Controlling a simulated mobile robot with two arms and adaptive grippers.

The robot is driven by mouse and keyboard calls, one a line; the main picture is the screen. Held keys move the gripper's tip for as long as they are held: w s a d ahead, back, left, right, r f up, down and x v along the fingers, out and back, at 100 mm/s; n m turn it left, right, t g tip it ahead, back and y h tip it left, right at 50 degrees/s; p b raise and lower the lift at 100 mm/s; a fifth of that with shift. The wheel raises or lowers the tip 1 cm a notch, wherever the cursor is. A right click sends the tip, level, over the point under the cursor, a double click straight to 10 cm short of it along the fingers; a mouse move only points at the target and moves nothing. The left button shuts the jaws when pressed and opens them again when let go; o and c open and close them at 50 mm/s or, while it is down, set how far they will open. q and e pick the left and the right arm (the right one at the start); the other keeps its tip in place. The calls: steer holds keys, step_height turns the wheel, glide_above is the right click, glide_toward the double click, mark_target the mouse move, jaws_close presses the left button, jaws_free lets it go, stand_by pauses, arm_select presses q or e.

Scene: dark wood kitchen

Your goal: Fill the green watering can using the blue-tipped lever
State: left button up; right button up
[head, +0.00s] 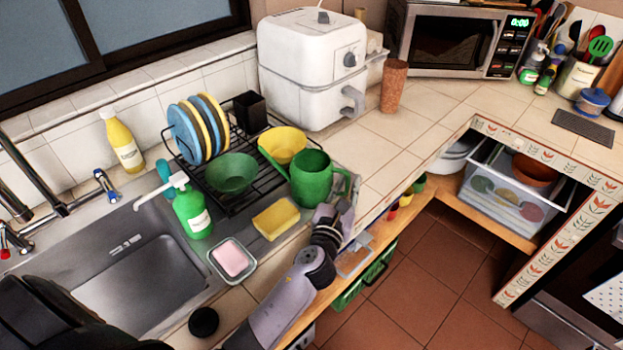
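The green watering can (312,183) is upright at the front right corner of the black dish rack, its spout pointing left and its handle on the right. Whether it rests there or is held up is unclear. The blue-tipped lever (103,184) is on the chrome tap at the back left, behind the sink (130,285). A red-tipped lever (12,238) is at the left edge.
The dish rack (245,206) holds plates, a green bowl (232,172) and a yellow bowl (284,144). A green soap bottle (192,212), yellow sponge (276,219) and pink soap dish (232,260) stand between can and sink. A white air fryer (308,65) is behind.

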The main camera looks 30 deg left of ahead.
arm_select(q)
jaws_close()
steer(key=shift+w, duration=0.1)
stand_by(0.6)
